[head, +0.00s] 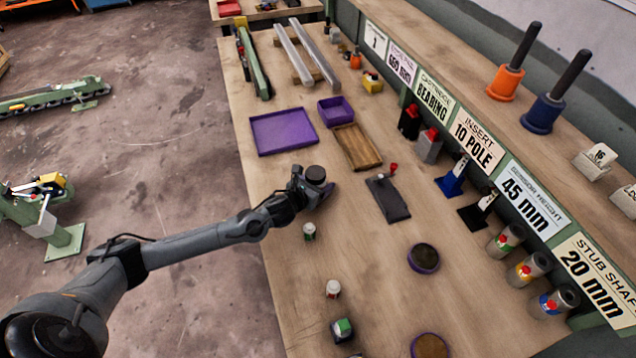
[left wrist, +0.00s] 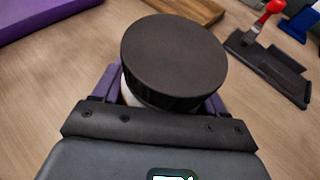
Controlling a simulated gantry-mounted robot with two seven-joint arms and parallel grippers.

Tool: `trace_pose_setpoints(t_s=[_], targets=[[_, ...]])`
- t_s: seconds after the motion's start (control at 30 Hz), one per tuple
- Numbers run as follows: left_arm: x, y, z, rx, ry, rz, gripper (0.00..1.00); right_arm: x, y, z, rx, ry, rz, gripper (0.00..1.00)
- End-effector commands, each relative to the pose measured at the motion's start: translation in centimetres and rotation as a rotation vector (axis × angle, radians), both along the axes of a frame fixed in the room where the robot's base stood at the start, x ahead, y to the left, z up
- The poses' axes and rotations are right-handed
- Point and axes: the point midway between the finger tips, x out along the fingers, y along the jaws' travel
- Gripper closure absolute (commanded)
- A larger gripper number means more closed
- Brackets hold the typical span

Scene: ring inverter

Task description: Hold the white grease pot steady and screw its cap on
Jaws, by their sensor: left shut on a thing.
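My left gripper (head: 322,190) is over the middle of the bench, with its purple fingers showing on both sides in the left wrist view (left wrist: 160,94). It is shut on the white grease pot, of which only a small white strip (left wrist: 129,96) shows between the fingers. A wide black ribbed cap (left wrist: 173,52) sits over the pot and hides most of it; the cap also shows in the head view (head: 316,174). I cannot tell whether the cap is threaded on or only resting there. My right gripper is not in view.
A purple tray (head: 256,150), a purple bin (head: 343,118) and a wooden tray (head: 374,163) lie beyond the gripper. A dark plate with a red-handled clamp (head: 391,206) is to its right. Small jars (head: 309,231) and purple-rimmed round dishes (head: 424,272) stand nearer. Bare bench lies between them.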

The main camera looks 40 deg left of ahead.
Motion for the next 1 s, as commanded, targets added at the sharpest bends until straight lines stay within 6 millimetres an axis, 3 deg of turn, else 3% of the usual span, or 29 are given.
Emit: trace_pose_setpoints(t_s=[0.17, 0.2, 0.33, 0.73, 1.0], targets=[[0.0, 0.0, -0.4, 0.000, -0.002, 0.000, 1.00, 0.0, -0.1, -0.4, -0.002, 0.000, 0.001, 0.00], [0.0, 0.0, -0.3, 0.000, 0.000, 0.000, 0.22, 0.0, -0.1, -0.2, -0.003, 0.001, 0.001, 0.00], [0.0, 0.0, -0.3, 0.000, 0.000, 0.000, 0.03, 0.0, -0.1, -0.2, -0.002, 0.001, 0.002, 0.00], [-0.2, 0.0, 0.2, 0.001, 0.001, 0.000, 0.03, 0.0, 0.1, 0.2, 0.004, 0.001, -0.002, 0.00], [-3.8, -0.3, 1.6, 0.002, 0.003, -0.002, 0.03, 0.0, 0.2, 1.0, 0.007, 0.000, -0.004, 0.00]])
